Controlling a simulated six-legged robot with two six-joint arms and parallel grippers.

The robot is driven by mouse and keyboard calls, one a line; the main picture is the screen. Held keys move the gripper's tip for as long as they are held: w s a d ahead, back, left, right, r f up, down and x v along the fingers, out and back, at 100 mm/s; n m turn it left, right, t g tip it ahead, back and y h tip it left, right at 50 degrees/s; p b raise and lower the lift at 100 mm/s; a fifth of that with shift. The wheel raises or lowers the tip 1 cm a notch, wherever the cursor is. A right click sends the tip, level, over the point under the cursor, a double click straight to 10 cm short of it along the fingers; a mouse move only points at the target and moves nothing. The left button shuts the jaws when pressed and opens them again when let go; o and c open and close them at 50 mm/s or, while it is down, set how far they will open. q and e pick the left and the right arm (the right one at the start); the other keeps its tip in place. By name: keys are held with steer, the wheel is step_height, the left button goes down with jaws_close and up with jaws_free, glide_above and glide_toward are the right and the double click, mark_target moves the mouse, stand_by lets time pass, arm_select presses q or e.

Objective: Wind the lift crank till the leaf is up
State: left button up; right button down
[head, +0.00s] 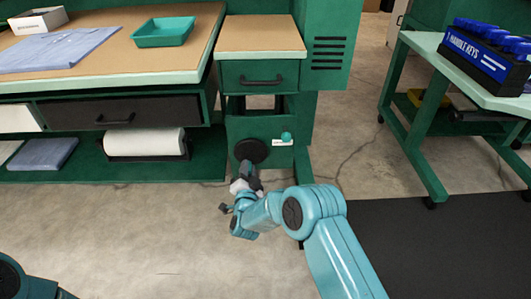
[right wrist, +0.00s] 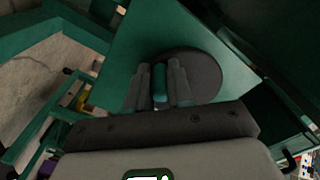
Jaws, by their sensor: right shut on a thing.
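The lift crank is a dark round disc (head: 251,151) on the front of a green cabinet, low down below a drawer. In the right wrist view the disc (right wrist: 203,68) fills the middle, with a teal handle (right wrist: 160,82) standing out from it. My right gripper (head: 246,170) is at the lower part of the disc. In the right wrist view its two grey fingers (right wrist: 160,88) are closed on the teal handle, one on each side. A small wood-topped surface (head: 260,33) lies above the crank; I cannot tell whether it is the leaf. My left gripper is out of view.
A teal knob (head: 286,137) with a white label sits right of the crank. A workbench with a teal tray (head: 163,32) stands left. A bench with a blue-handled key rack (head: 487,55) stands right. A dark mat (head: 430,245) covers the floor at right; bare floor lies at left.

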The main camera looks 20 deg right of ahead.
steer(key=shift+a+f+y, duration=0.1)
steer(key=shift+a+y, duration=0.2)
steer(key=shift+a, duration=0.3)
steer(key=a+r, duration=0.1)
steer(key=w+a+r, duration=0.1)
steer(key=r, duration=0.1)
steer(key=shift+a+r, duration=0.15)
steer(key=shift+a, duration=0.1)
steer(key=shift+r+p, duration=0.1)
steer(key=shift+p, duration=0.2)
steer(key=shift+w+a+r+p, duration=0.1)
steer(key=shift+r+p, duration=0.25)
steer(key=shift+r, duration=0.35)
steer(key=shift+w+a+r+p, duration=0.1)
steer(key=shift+r+p, duration=0.2)
steer(key=shift+r, duration=0.35)
steer(key=c, duration=0.9)
jaws_free()
steer(key=shift+d+f, duration=0.15)
steer(key=shift+s, duration=0.1)
